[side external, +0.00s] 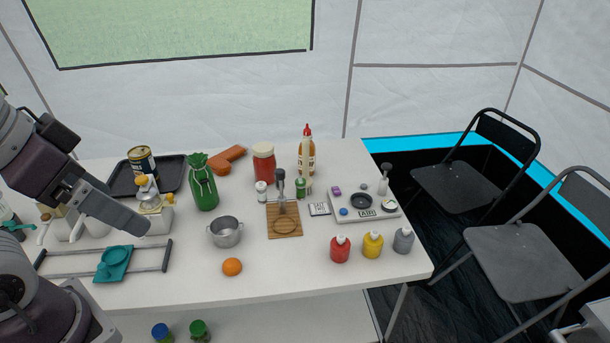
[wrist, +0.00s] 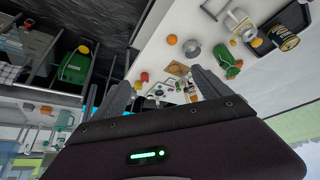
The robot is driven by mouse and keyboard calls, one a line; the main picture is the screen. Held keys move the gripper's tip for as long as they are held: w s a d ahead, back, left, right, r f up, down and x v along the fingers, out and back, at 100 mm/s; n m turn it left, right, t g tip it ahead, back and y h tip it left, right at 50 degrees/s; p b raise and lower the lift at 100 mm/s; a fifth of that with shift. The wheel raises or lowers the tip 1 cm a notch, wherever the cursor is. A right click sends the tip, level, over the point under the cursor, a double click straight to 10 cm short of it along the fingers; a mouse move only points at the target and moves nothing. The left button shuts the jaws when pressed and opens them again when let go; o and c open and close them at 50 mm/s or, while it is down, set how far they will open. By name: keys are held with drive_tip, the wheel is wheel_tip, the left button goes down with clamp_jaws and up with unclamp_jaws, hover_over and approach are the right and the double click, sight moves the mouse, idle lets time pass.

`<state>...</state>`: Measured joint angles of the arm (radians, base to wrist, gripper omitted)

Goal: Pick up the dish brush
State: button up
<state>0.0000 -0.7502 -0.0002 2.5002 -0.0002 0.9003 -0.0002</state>
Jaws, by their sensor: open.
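I cannot single out the dish brush with certainty. An upright tool (side external: 282,186) with a dark top and grey shaft stands at the wooden board (side external: 284,231) in mid-table; it may be the brush. Another slim dark-topped item (side external: 384,176) stands at the back right of the grey tray. My gripper (side external: 147,229) is at the left of the table, above its surface and well left of both. In the wrist view my gripper (wrist: 160,78) shows its two fingers spread wide with nothing held. The table objects there are small and distant.
Red, yellow and grey bottles (side external: 372,245) line the front right. Black chairs (side external: 475,187) stand at right.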

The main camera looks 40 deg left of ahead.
drive_tip(key=c, duration=0.9)
drive_tip(key=t, duration=0.6)
hover_over(303, 154)
drive_tip(key=s+d, duration=0.2)
drive_tip(key=s, duration=0.9)
wheel_tip(303, 154, down, 10)
drive_tip(key=f, duration=0.1)
drive_tip(key=shift+t, duration=0.9)
drive_tip(key=w+f, duration=0.2)
drive_tip(key=f, duration=0.1)
drive_tip(key=w+f, duration=0.2)
drive_tip(key=f, duration=0.2)
drive_tip(key=w+a+f, duration=0.1)
drive_tip(key=f, duration=0.2)
drive_tip(key=shift+w+f, duration=0.2)
drive_tip(key=shift+w, duration=0.2)
drive_tip(key=x, duration=0.4)
drive_tip(key=a+x, duration=0.1)
drive_tip(key=x, duration=0.1)
drive_tip(key=shift+w+f, duration=0.15)
drive_tip(key=shift+w, duration=0.25)
